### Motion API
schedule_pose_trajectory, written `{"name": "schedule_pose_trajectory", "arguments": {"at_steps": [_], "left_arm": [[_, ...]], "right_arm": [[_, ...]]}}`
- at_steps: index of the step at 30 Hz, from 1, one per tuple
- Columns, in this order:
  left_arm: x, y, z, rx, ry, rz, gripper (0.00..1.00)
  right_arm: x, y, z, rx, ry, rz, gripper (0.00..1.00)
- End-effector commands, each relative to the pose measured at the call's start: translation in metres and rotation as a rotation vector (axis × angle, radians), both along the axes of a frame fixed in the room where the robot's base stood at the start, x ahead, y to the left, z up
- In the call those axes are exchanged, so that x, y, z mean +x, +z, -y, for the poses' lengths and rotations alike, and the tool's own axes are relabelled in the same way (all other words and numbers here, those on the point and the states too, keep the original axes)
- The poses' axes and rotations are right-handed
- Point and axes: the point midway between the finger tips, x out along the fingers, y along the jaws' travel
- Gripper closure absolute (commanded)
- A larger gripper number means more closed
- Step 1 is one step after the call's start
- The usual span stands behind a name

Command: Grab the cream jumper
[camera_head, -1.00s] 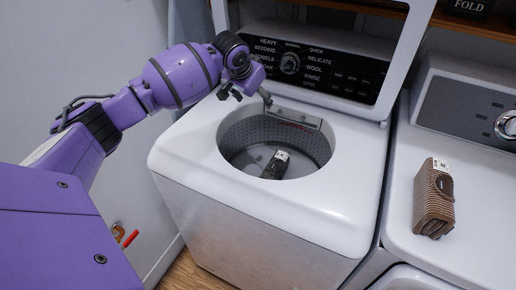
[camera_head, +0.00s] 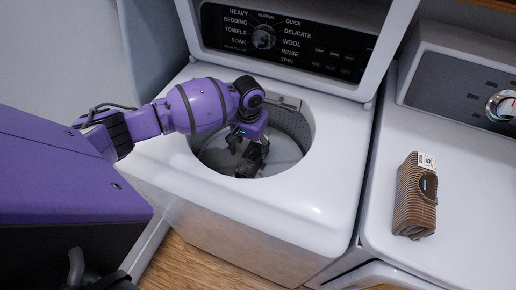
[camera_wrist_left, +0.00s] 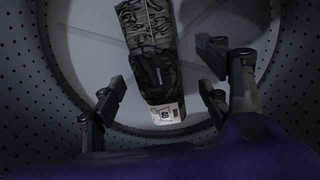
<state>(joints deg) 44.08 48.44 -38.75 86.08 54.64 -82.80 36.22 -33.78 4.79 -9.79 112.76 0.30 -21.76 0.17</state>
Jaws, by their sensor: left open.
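A folded, boxy garment with dark zebra-like stripes and a white label (camera_wrist_left: 150,45) lies on the washer drum floor. In the head view this garment (camera_head: 249,162) is partly hidden by my gripper and looks dark. I cannot tell a cream colour on it. My left gripper (camera_head: 246,147) reaches down through the washer opening, just above the garment. In the left wrist view my left gripper (camera_wrist_left: 163,98) is open, its fingers on either side of the garment's labelled end, with nothing held. My right gripper is not in view.
The washer (camera_head: 275,200) has its lid raised, and the perforated drum wall (camera_wrist_left: 65,55) surrounds my gripper. A brown striped folded garment with a label (camera_head: 416,197) lies on the dryer (camera_head: 466,190) at the right. The dryer top around it is clear.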

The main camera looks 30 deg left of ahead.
Motion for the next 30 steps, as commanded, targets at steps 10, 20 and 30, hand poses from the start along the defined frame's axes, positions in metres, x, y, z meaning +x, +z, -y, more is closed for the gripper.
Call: {"name": "schedule_pose_trajectory", "arguments": {"at_steps": [10,20,30], "left_arm": [[0.0,-0.028,0.0,0.0,0.0,-0.002,0.31],[0.002,-0.072,0.004,0.0,0.001,-0.001,0.31],[0.002,-0.078,0.004,0.0,-0.001,0.002,0.33]], "right_arm": [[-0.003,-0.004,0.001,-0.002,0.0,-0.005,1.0],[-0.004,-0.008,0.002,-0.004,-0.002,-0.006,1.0],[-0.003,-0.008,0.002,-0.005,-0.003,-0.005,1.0]]}}
